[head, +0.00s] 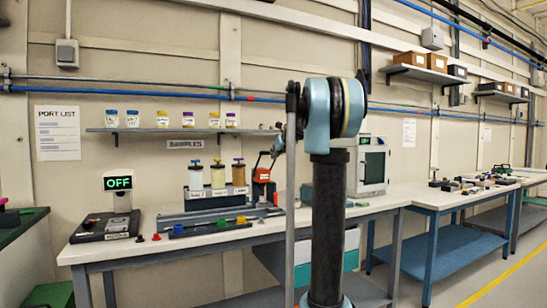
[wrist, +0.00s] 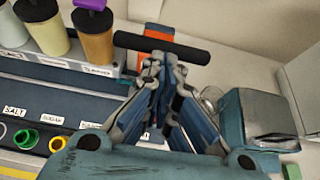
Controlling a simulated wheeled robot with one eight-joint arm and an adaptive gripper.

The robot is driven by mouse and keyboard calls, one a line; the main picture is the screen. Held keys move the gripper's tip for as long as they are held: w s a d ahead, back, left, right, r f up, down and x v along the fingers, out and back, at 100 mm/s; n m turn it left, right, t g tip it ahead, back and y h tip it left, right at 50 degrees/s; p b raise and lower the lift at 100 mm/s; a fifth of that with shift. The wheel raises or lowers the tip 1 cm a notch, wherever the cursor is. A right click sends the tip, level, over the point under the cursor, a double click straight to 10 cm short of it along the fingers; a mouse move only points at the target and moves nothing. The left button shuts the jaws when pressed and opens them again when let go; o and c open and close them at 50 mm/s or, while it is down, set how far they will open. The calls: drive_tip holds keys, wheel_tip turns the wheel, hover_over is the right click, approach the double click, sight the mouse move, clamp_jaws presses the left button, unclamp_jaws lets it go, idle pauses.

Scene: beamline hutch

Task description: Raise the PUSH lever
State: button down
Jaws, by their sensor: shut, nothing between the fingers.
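In the wrist view a black crossbar handle (wrist: 185,50), which I take to be the PUSH lever's, lies across the tips of my gripper (wrist: 162,68). An orange-red part (wrist: 156,36) shows behind it. My gripper's fingers are together and empty, just at the bar; I cannot tell whether they touch it. In the head view a red unit with a white label (head: 261,175) stands at the back of the bench, right of the pump bottles. Its label is too small to read. My arm hides the area to its right.
Pump bottles (wrist: 95,30) stand left of the gripper, with coloured rings (wrist: 26,138) in front of them. A grey-blue box (wrist: 255,115) sits close on the right. In the head view an OFF display (head: 118,183) stands at the left end of the bench (head: 95,250).

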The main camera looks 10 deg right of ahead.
drive_tip(key=s+f+v, duration=0.1)
drive_tip(key=v, duration=1.1)
drive_tip(key=s+a+f+n+g, duration=0.3)
drive_tip(key=s+f+n, duration=0.6)
drive_tip(key=s+f, duration=0.25)
drive_tip(key=s+a+f+n+g, duration=0.2)
drive_tip(key=s+a+f+n, duration=0.2)
drive_tip(key=s+f+n, duration=0.6)
drive_tip(key=s+d+f+n+g+h, duration=0.1)
drive_tip(key=s+f+n, duration=0.5)
drive_tip(key=s+f, duration=0.6)
drive_tip(key=s+d+f+n+g+h, duration=0.2)
drive_tip(key=s+f+n, duration=0.5)
drive_tip(key=s+f, duration=0.5)
drive_tip(key=shift+s+d+f+n+g+h, duration=0.35)
drive_tip(key=shift+s+g, duration=0.2)
drive_tip(key=shift+g, duration=0.25)
